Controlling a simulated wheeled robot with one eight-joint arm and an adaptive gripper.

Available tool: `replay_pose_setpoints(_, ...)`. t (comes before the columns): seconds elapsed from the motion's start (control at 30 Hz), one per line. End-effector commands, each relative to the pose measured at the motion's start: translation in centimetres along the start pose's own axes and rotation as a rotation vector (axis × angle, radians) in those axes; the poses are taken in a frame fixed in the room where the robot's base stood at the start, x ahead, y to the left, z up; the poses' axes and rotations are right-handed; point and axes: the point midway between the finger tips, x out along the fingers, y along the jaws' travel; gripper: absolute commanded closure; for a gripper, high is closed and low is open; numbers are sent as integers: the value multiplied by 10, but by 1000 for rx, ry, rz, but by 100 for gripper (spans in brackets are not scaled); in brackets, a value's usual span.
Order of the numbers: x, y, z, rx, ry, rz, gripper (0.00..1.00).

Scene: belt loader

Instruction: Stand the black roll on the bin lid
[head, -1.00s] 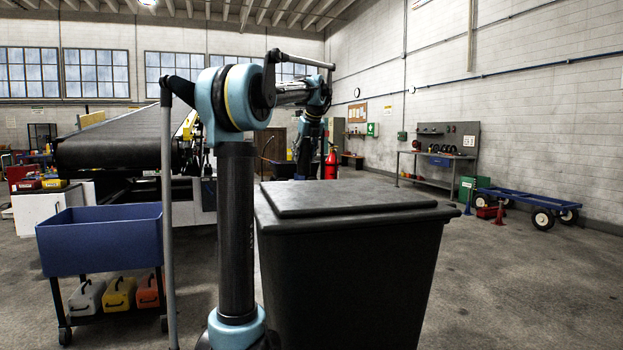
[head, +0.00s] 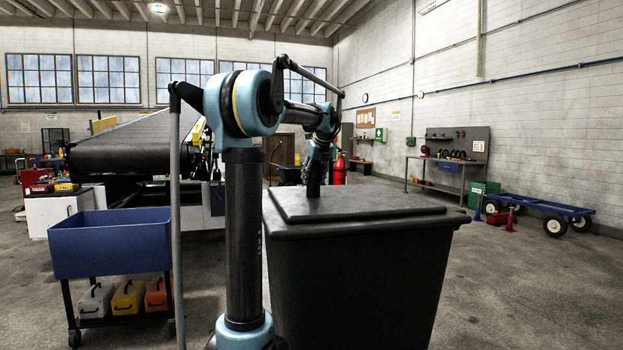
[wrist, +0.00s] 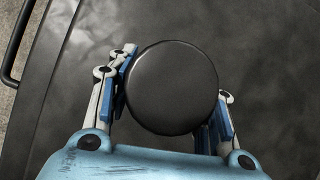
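The black roll (wrist: 172,88) shows end-on as a dark disc in the wrist view, between the blue finger pads of my gripper (wrist: 176,80). Both pads lie against its sides. In the head view my gripper (head: 318,156) points down over the far part of the black bin lid (head: 365,208). The roll (head: 314,180) shows there as a short, dark, upright cylinder below it. Its lower end appears to meet the lid, but I cannot tell for certain that it bears on it. The lid (wrist: 265,60) fills most of the wrist view's background.
A blue tub cart (head: 110,243) with several toolboxes below stands at left, near a conveyor (head: 120,150). A red extinguisher (head: 339,168) is behind the bin. A workbench (head: 440,172) and a blue flat cart (head: 545,208) stand at right.

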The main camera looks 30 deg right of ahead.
Motion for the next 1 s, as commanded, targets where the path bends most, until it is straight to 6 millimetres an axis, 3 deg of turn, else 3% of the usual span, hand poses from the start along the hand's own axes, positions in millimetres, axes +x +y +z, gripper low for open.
replay_pose_setpoints(0.07,0,0,0,0,0,0,35)
replay_pose_setpoints(0.53,-8,0,1,0,0,0,35)
replay_pose_setpoints(1.0,-90,1,1,-1,0,0,35)
